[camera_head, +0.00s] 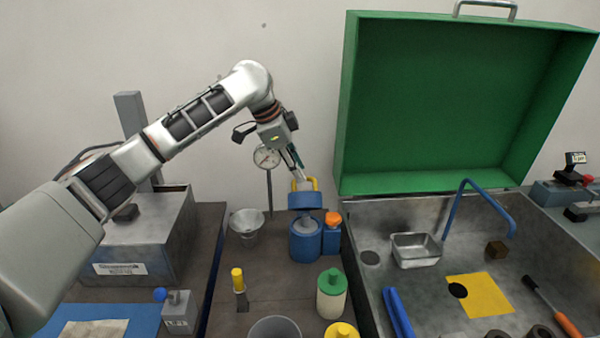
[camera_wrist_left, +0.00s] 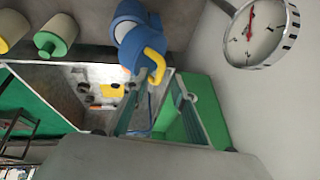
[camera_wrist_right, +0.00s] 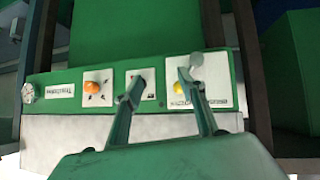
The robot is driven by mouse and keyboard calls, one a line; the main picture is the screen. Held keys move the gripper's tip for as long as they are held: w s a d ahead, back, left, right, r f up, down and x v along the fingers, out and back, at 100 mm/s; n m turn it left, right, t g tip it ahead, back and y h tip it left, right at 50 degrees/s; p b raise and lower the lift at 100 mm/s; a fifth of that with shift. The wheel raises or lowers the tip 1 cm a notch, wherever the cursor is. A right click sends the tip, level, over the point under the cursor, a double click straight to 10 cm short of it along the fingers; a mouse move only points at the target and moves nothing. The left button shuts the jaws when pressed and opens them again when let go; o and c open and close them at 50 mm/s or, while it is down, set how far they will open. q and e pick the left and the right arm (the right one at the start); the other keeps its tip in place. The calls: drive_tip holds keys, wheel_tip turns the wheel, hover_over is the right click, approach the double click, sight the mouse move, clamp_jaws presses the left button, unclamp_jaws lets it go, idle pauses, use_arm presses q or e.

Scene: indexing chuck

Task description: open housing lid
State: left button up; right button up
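The housing (camera_head: 372,212) at the right is an open grey metal box. Its green lid (camera_head: 460,105) stands up at the back, with a metal handle on top. My left gripper (camera_head: 299,177) is at a blue cap with a yellow handle (camera_head: 305,199), left of the lid. In the left wrist view its fingers (camera_wrist_left: 155,88) are apart, with the yellow handle (camera_wrist_left: 155,66) near their tips; contact is unclear. My right gripper (camera_wrist_right: 163,92) is open and empty in the right wrist view, over a control panel (camera_wrist_right: 65,105) with orange and yellow knobs. It is not in the head view.
A blue canister (camera_head: 305,243) is below the cap. A dial gauge (camera_head: 266,157), a metal funnel cup (camera_head: 246,224) and a green-topped bottle (camera_head: 331,295) stand nearby. Inside the housing are a metal tray (camera_head: 416,252), a blue bent pipe (camera_head: 455,205) and a yellow plate (camera_head: 485,295).

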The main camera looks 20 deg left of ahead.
use_arm(q)
drive_tip(key=v, duration=1)
